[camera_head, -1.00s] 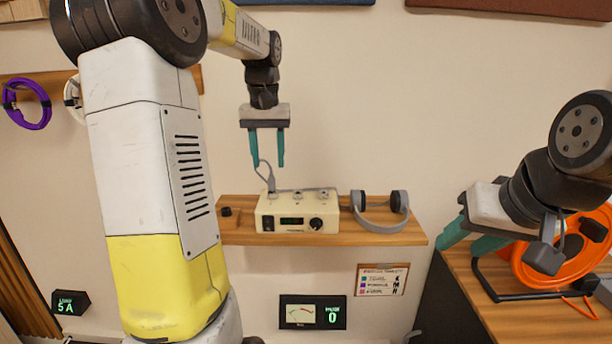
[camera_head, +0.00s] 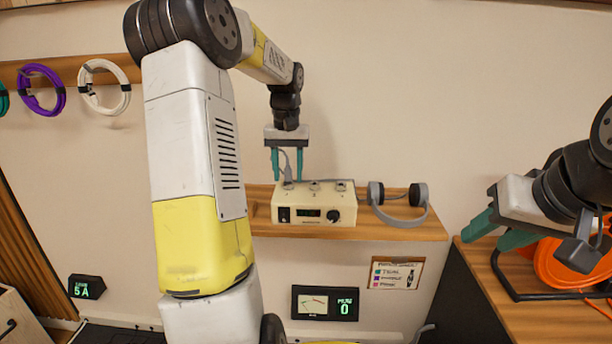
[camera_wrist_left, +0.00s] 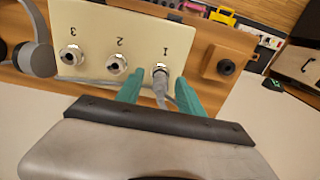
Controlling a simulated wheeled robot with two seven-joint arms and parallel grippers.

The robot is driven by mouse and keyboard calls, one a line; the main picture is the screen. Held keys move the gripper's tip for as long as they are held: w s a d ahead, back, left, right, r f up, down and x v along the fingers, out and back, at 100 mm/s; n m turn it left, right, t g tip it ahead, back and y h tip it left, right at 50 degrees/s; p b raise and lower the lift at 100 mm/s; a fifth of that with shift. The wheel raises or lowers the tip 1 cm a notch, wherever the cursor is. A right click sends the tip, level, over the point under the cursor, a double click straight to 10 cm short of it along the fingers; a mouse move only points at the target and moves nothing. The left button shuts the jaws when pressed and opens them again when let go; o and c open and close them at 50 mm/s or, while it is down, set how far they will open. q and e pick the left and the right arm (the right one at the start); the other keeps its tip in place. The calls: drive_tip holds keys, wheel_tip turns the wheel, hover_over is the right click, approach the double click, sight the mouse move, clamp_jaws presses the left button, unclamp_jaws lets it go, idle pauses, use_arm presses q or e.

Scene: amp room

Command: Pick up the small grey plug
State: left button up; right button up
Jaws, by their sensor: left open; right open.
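The small grey plug (camera_wrist_left: 160,82) stands in the socket marked 1 on top of the cream amp box (camera_head: 313,217). A grey cable (camera_head: 286,160) runs up from it and bends. My left gripper (camera_head: 287,178) points down just above the box. In the left wrist view its teal fingers (camera_wrist_left: 158,78) are open, one on each side of the plug, with gaps showing; contact is not visible. Sockets 2 (camera_wrist_left: 117,63) and 3 (camera_wrist_left: 71,55) look empty. My right gripper (camera_head: 497,230) is open at the right, away from the box.
The box sits on a wooden shelf (camera_head: 410,229) with grey headphones (camera_head: 398,210) at its right. An orange cable reel (camera_head: 560,265) stands near my right gripper.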

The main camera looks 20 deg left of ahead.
sight(289, 171)
use_arm(q)
clamp_jaws()
drive_tip(key=shift+r, duration=0.1)
drive_tip(key=shift+r, duration=0.5)
drive_tip(key=r, duration=0.1)
drive_tip(key=s+r, duration=0.1)
drive_tip(key=shift+d+r, duration=0.25)
drive_tip(key=shift+r, duration=0.05)
drive_tip(key=s+d+r, duration=0.1)
drive_tip(key=s+d, duration=0.6)
drive_tip(key=s, duration=0.6)
